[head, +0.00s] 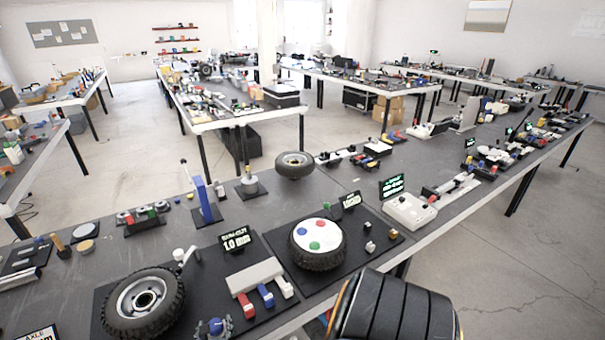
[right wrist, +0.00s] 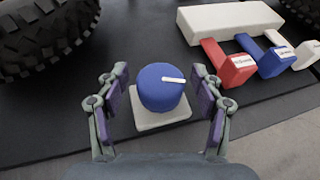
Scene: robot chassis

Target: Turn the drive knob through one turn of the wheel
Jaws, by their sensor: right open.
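The drive knob (right wrist: 162,88) is a blue round cap with a white pointer mark aimed to the right, on a pale square base (right wrist: 163,119). In the head view the blue knob (head: 215,325) shows at the bottom edge. My right gripper (right wrist: 158,82) is open, with one finger on each side of the knob; I cannot tell whether either touches it. The wheel (head: 121,297), a black knobbly tyre on a silver rim, stands left of the knob; part of its tyre (right wrist: 38,40) shows in the right wrist view. My left gripper is not in view.
Red (right wrist: 231,66), blue (right wrist: 268,58) and white levers extend from a pale block (right wrist: 232,20) right of the knob. Another tyre (head: 317,262) with coloured dots lies farther right. The bench's front edge is close.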

